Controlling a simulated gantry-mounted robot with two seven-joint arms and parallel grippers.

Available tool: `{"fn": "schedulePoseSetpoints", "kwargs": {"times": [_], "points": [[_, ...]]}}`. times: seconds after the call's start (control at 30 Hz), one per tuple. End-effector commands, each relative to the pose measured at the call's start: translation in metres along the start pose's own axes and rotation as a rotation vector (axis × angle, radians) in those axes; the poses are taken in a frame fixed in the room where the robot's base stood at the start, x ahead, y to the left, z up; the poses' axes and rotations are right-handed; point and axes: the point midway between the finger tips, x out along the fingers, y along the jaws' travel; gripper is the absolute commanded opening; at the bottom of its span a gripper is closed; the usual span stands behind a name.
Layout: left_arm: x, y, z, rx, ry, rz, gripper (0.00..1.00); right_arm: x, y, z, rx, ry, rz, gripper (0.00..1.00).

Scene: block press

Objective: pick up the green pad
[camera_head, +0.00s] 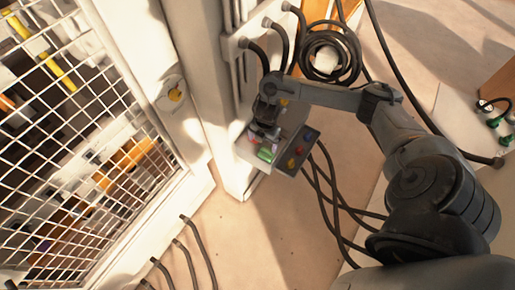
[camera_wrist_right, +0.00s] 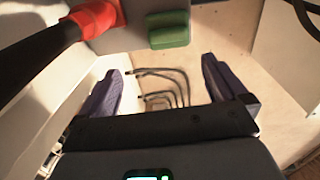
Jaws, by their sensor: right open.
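The green pad (camera_head: 265,154) is a small bright green block on the front of a grey control box (camera_head: 293,160) in the head view. In the right wrist view the green pad (camera_wrist_right: 168,30) is at the top centre, on the edge of a grey panel, and looks like two stacked green parts. My right gripper (camera_head: 263,132) is just above the pad in the head view. Its two dark fingers (camera_wrist_right: 161,75) are spread and empty in the right wrist view, with the pad beyond their tips and apart from them. My left gripper is not in view.
Next to the pad are a red button (camera_head: 291,163) and other small coloured buttons. A wire mesh guard (camera_head: 80,150) stands at left. Black cables hang below the box.

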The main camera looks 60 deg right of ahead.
Motion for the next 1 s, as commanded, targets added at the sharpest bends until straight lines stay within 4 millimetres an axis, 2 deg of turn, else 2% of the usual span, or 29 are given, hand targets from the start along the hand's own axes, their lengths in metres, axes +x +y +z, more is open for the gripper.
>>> {"fn": "schedulePoseSetpoints", "kwargs": {"times": [0.03,0.13,0.4,0.73,1.0], "points": [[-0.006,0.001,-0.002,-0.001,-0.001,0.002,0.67,-0.012,-0.003,0.011,0.01,-0.007,-0.02,0.99],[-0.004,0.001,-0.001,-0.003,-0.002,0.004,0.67,-0.011,-0.007,0.021,0.019,-0.007,-0.044,0.99],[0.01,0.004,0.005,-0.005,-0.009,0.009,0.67,0.024,-0.011,0.022,0.021,-0.006,-0.051,0.99],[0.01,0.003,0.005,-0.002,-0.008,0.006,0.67,0.043,-0.012,0.022,0.021,-0.007,-0.05,0.99],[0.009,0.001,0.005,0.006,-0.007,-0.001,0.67,0.077,-0.016,0.02,0.022,-0.008,-0.049,0.99]]}}
